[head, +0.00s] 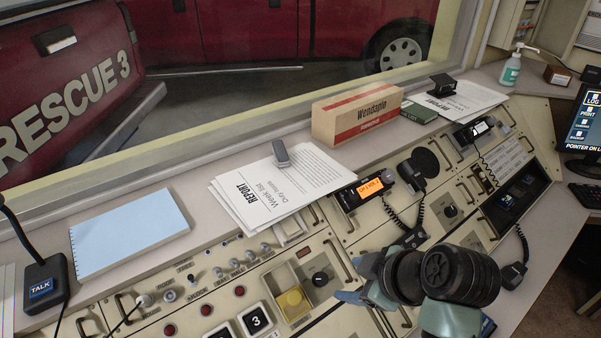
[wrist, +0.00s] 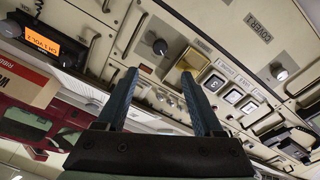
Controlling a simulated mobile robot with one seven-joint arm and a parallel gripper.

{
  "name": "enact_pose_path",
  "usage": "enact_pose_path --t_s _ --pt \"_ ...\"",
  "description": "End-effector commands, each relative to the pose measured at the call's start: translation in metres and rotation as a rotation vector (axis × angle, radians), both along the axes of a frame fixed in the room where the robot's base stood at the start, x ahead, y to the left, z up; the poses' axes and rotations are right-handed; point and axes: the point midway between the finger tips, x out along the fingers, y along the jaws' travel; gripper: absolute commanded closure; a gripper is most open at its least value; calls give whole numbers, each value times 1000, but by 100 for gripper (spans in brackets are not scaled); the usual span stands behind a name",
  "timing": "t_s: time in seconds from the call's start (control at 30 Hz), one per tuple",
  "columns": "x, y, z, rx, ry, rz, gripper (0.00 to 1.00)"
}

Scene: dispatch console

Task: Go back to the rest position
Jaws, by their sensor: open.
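My gripper (head: 352,283) is over the right-hand middle of the console panel in the head view, to the right of the yellow button and in front of the radio with the orange display. In the wrist view my gripper (wrist: 160,98) shows two blue-grey fingers spread apart with nothing between them. The console panel (head: 337,240) is cream, with knobs, switches and lit buttons. My wrist hides part of the panel's lower right.
A radio (head: 366,190) with a coiled cord, a stack of report papers (head: 285,185), a cardboard box (head: 357,112), a blue notepad (head: 130,232) and a talk microphone base (head: 42,285) lie around. A monitor (head: 585,120) stands at the right. A window runs behind the ledge.

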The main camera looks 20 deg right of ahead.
Motion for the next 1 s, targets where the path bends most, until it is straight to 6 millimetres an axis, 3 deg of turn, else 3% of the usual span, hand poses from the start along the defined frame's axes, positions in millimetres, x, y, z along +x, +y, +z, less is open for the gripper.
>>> enact_pose_path --t_s 0.13,0.27,0.4,0.53,0.67,0.8,0.9,1.0 --pt "9 2 12 -12 -35 -24 31" --pt "43 12 61 -38 -190 -128 31" --pt "80 38 155 -5 -481 -269 31" --pt "89 71 249 102 -770 -353 31" --pt "72 109 341 268 -1046 -380 31" --pt "31 146 426 490 -1308 -356 31" --pt "-3 165 469 636 -1447 -318 31" --pt "-31 177 496 747 -1539 -281 31"
